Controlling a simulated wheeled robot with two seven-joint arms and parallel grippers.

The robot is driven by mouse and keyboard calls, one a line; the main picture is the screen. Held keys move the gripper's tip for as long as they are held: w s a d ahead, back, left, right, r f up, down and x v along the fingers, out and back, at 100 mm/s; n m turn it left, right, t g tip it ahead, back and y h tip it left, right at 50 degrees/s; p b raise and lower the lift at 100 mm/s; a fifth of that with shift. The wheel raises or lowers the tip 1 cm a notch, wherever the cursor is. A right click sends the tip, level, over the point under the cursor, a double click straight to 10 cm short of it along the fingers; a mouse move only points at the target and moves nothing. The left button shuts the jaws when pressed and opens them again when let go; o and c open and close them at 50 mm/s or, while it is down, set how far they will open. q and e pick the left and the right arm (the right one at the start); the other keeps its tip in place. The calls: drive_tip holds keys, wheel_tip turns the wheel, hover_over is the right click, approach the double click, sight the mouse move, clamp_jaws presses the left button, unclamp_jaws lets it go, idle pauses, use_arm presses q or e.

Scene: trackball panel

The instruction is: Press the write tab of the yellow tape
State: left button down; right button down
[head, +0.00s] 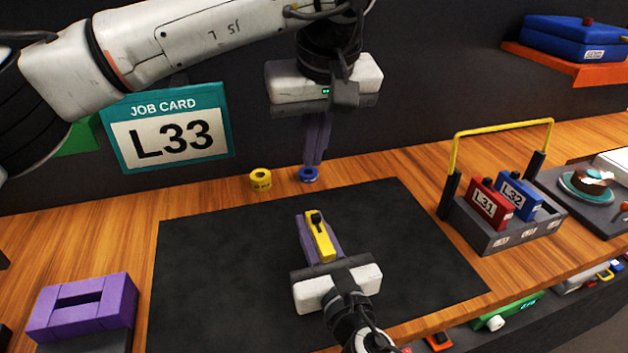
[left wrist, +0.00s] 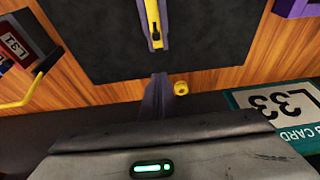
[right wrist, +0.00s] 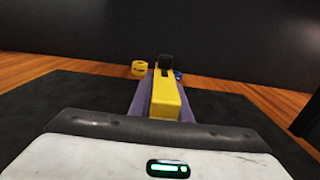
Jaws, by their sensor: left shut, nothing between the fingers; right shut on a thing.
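The yellow tape (head: 325,246) is a narrow yellow block with a small black tab (head: 317,217) on top of its far end. My right gripper (head: 318,237) is shut on it, with purple fingers along both sides, over the dark mat. The right wrist view shows the tape (right wrist: 167,100) between the fingers and the black tab (right wrist: 166,63) standing up at the far end. My left gripper (head: 315,162) is shut and empty, pointing down beyond the tape, apart from it. The left wrist view also shows the tape (left wrist: 152,20).
A yellow ring (head: 260,180) and a blue ring (head: 308,174) stand behind the mat (head: 400,230). A rack (head: 510,235) with tapes L31 and L32 is at right. A purple slotted block (head: 80,305) is at left. A job card (head: 168,135) reads L33.

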sight(316, 219)
use_arm(q)
wheel_tip(316, 219, down, 9)
drive_tip(key=shift+s, duration=0.15)
drive_tip(key=shift+s+d, duration=0.1)
drive_tip(key=shift+s, duration=0.2)
idle(0.3)
